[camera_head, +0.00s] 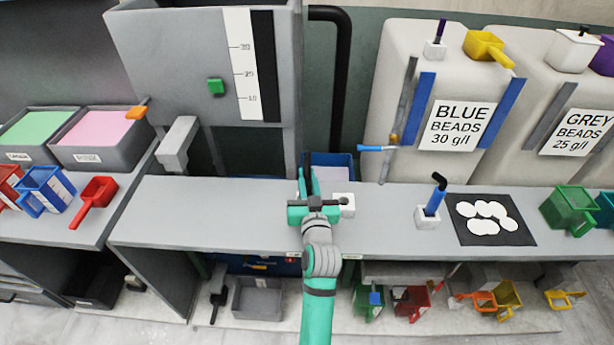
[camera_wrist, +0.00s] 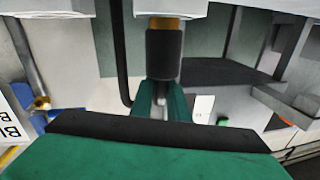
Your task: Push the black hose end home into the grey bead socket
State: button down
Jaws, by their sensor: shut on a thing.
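My gripper (camera_head: 307,180) reaches forward over the grey counter, with its teal fingers also showing in the wrist view (camera_wrist: 161,100). It is shut on a dark cylinder, the black hose end (camera_wrist: 164,55), in the wrist view, which looks upside down. A brass-coloured band (camera_wrist: 166,23) sits at the end of it away from the fingers. Just past the band is a pale block (camera_wrist: 188,10), cut off by the frame edge, which may be the socket. I cannot tell how deep the hose end sits. In the head view my gripper and arm hide this spot.
A white block with a dark hole (camera_head: 344,204) stands right of my gripper. Farther right are a blue plunger (camera_head: 435,202) in a white block and a black mat (camera_head: 470,235) with white discs. A grey press (camera_head: 210,60) and bead hoppers (camera_head: 395,70) stand behind.

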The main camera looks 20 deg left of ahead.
jog(key=shift+f, duration=0.3)
jog(key=c, duration=1.6)
grip_release()
jog(key=shift+f, duration=0.1)
jog(key=v, duration=1.1)
